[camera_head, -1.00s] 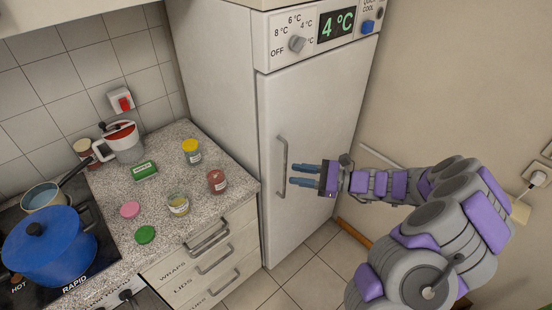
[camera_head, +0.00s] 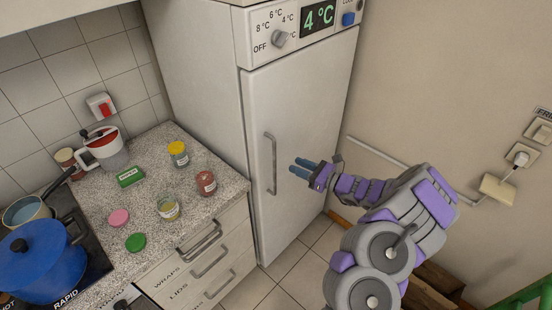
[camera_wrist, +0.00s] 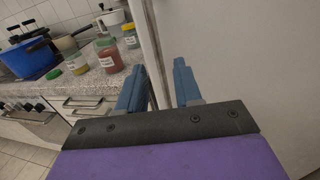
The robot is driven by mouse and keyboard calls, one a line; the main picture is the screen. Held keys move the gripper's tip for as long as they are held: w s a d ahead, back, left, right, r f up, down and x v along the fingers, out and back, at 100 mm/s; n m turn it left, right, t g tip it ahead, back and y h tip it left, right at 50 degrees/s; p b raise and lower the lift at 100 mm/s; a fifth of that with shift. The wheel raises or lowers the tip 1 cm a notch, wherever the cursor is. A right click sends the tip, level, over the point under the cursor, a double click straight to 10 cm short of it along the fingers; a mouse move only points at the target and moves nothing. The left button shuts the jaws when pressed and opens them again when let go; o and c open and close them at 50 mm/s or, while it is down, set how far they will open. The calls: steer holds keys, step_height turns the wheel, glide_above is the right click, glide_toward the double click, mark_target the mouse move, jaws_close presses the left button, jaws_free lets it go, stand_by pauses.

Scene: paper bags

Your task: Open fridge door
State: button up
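The white fridge door (camera_head: 300,110) is shut. Its vertical grey handle (camera_head: 271,164) is near the door's left edge. My gripper (camera_head: 298,167) is just right of the handle in the head view, with its blue fingers pointing left at about mid-handle height. A small gap shows between fingertips and handle there. In the wrist view the two blue fingers (camera_wrist: 158,88) are apart, and the gripper is open. A pale vertical strip shows between them; I cannot tell if it is the handle or the fridge's edge. I see no grip on the handle.
A speckled counter (camera_head: 150,200) with several jars and lids stands left of the fridge, with drawers (camera_head: 205,262) below. A blue pot (camera_head: 40,255) is on the hob. A wall (camera_head: 430,80) is close on the right. Tiled floor (camera_head: 290,265) lies before the fridge.

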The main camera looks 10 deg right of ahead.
mark_target(275, 157)
steer(key=b+x, duration=0.1)
steer(key=x, duration=0.8)
steer(key=shift+w+a, duration=0.15)
steer(key=shift+a, duration=0.25)
steer(key=shift+a+r, duration=0.1)
jaws_close()
